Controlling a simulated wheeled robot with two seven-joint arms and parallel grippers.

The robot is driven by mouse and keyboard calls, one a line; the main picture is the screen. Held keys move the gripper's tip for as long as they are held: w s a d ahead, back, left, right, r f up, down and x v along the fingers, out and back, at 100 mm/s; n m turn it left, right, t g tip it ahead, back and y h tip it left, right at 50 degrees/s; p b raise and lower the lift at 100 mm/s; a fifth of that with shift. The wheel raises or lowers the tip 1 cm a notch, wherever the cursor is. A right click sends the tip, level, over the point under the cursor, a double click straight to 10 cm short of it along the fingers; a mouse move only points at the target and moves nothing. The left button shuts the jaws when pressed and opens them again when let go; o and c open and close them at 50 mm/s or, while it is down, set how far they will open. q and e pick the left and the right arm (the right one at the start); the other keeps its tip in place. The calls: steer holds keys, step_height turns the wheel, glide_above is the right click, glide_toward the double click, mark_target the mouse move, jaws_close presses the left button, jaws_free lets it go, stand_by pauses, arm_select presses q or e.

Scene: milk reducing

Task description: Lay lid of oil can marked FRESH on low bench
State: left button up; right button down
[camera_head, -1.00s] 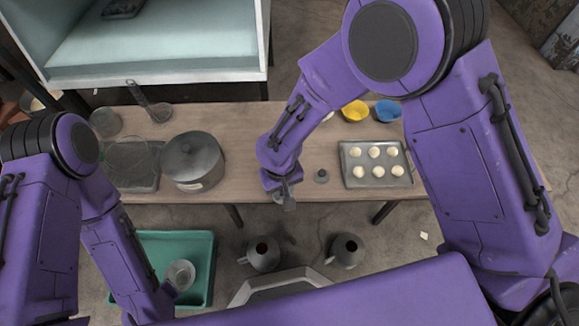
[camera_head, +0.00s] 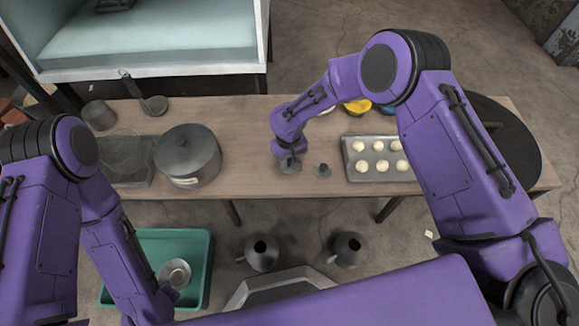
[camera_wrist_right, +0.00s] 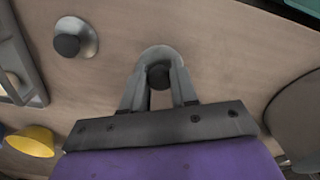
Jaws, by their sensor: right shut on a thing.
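My right gripper (camera_head: 289,166) is over the low bench (camera_head: 250,130), near its front edge. In the right wrist view, the gripper (camera_wrist_right: 158,78) is shut on the dark knob of a grey lid (camera_wrist_right: 157,52). I cannot tell whether this lid touches the bench top. A second, similar lid (camera_head: 323,170) lies on the bench just right of the gripper; it also shows in the wrist view (camera_wrist_right: 84,37). Two grey cans with open tops, a left can (camera_head: 261,251) and a right can (camera_head: 347,249), stand on the floor before the bench. No FRESH marking is readable. My left gripper is hidden.
A large lidded pot (camera_head: 187,157) stands left of the gripper. A tray of pale buns (camera_head: 378,178) is right of the second lid. A yellow bowl (camera_head: 357,106) is behind. A teal crate (camera_head: 207,265) sits on the floor at left. Bench between pot and gripper is clear.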

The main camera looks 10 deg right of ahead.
mark_target(289, 162)
step_height(289, 162, down, 3)
steer(key=shift+s+r, duration=0.1)
steer(key=shift+r, duration=0.1)
steer(key=c, duration=0.9)
jaws_free()
steer(key=shift+o, duration=0.2)
step_height(289, 162, up, 12)
steer(key=p, duration=0.3)
